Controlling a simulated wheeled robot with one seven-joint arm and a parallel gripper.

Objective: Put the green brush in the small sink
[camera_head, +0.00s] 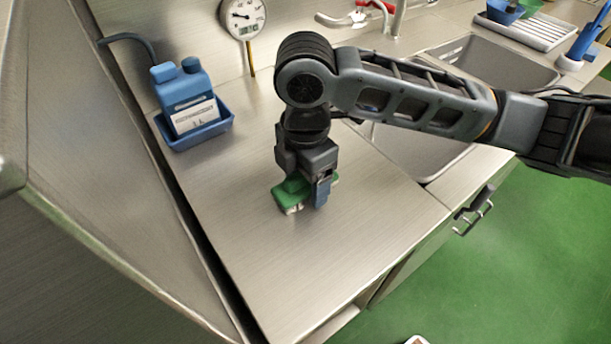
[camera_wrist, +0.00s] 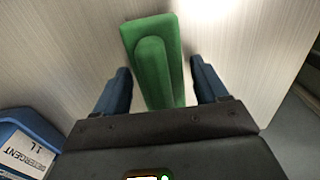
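The green brush (camera_head: 288,194) lies on the steel counter, with pale bristles showing at its near edge. My gripper (camera_head: 306,190) points down over it and hides part of it. In the wrist view the brush (camera_wrist: 152,60) lies between the two blue fingers of my gripper (camera_wrist: 160,80). The fingers are open, with a narrow gap on each side of the brush. Two sink basins are set in the counter to the right. The nearer basin (camera_head: 420,155) is partly hidden by my arm; the farther basin (camera_head: 490,62) is beyond it. I cannot tell which is smaller.
A blue detergent bottle (camera_head: 185,92) stands in a blue tray (camera_head: 222,126) at the back left. A dial gauge (camera_head: 243,16) is at the wall. A tap (camera_head: 398,18) rises behind the basins. A drying rack (camera_head: 530,28) sits at the far right. The front counter is clear.

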